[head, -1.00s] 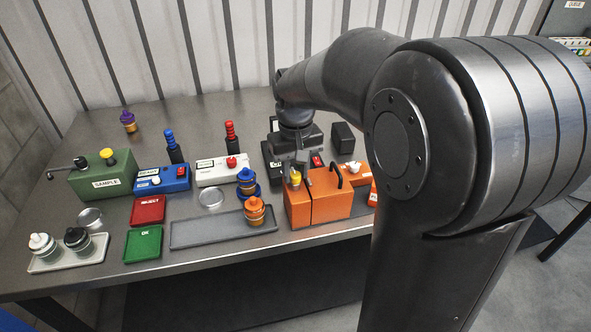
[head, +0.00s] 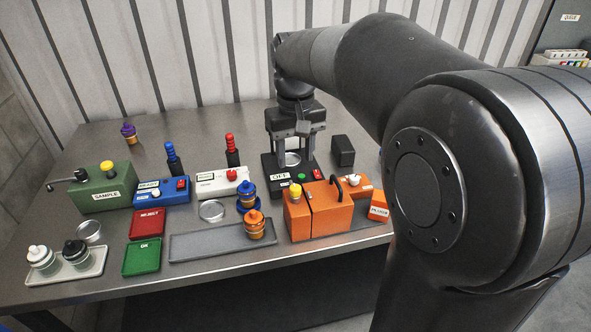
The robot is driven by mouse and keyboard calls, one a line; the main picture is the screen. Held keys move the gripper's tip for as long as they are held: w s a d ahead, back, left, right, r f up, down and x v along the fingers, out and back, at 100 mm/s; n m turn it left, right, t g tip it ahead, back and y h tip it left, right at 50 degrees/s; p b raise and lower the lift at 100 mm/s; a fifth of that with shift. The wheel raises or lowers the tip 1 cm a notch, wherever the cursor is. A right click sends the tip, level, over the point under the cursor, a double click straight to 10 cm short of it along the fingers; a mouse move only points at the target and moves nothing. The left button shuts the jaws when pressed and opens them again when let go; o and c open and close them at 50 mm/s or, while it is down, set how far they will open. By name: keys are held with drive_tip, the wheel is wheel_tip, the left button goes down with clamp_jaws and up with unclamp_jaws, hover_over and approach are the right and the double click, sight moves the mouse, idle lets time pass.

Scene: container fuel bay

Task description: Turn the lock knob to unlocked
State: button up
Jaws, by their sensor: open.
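A small orange unit (head: 359,192) with a white knob (head: 352,180) stands at the right, behind and beside the orange box; I take this as the lock knob, but its setting is too small to read. My gripper (head: 293,148) points down, open and empty, over the black device (head: 276,189) with an OFF label, a green button and a red switch. It is behind and left of the white knob, apart from it.
A dark block (head: 343,150) stands right of my gripper. A small orange labelled block (head: 379,210) is by my arm. Left are a grey tray (head: 190,248), a blue box (head: 165,195), a white box (head: 212,183) and a green SAMPLE box (head: 90,198).

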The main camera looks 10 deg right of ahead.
sight(295, 187)
wheel_tip(295, 187, up, 2)
idle(0.4)
drive_tip(key=shift+n, duration=0.7)
wheel_tip(295, 187, down, 11)
drive_tip(key=shift+w+r, duration=0.1)
